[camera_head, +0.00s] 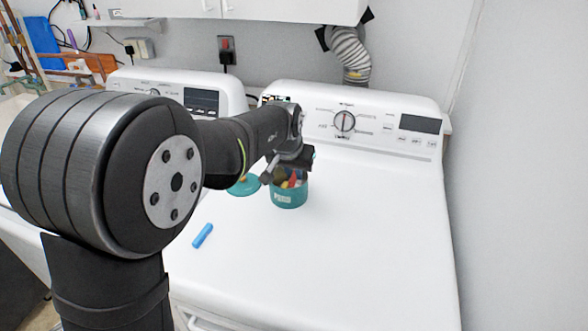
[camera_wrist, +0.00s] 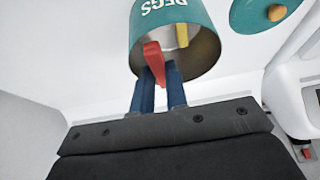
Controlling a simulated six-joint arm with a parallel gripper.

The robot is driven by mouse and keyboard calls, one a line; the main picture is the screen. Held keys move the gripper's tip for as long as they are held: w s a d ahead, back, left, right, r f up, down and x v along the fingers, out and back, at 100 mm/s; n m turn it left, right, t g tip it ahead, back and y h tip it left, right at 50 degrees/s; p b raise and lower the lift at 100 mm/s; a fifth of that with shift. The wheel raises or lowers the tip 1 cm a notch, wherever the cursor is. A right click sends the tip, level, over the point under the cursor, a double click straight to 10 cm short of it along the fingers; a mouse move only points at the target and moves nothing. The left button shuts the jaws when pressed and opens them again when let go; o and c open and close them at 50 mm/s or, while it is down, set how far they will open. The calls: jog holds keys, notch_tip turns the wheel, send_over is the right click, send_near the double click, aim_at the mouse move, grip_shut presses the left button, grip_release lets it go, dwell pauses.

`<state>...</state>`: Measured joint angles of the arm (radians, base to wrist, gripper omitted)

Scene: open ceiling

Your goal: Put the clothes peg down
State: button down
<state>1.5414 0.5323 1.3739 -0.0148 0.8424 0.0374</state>
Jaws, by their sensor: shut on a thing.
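My gripper (camera_head: 292,172) is over the mouth of a teal tin (camera_head: 289,197) on the white machine top. In the wrist view, its two dark blue fingers (camera_wrist: 161,76) are shut on a red clothes peg (camera_wrist: 154,58). The red peg overlaps the open mouth of the tin (camera_wrist: 165,12), which is lettered PEGS. How deep the peg reaches into the tin is hard to tell. A yellow peg (camera_wrist: 182,37) shows inside the tin. In the head view, my gripper partly hides the tin's mouth.
A teal lid with a wooden knob (camera_head: 243,187) lies left of the tin. A blue peg-like piece (camera_head: 203,235) lies nearer on the machine top (camera_head: 350,240). The control panel (camera_head: 350,125) rises behind. The top is clear to the right and in front.

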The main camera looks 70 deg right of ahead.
jog(key=shift+f, duration=0.25)
jog(key=c, duration=1.4)
grip_release()
jog(key=shift+c, duration=0.2)
jog(key=v, duration=1.3)
jog(key=shift+r, duration=0.15)
jog(key=shift+d, duration=0.2)
jog(key=x, duration=1.3)
jog(key=shift+a, duration=0.2)
jog(key=shift+r, duration=0.25)
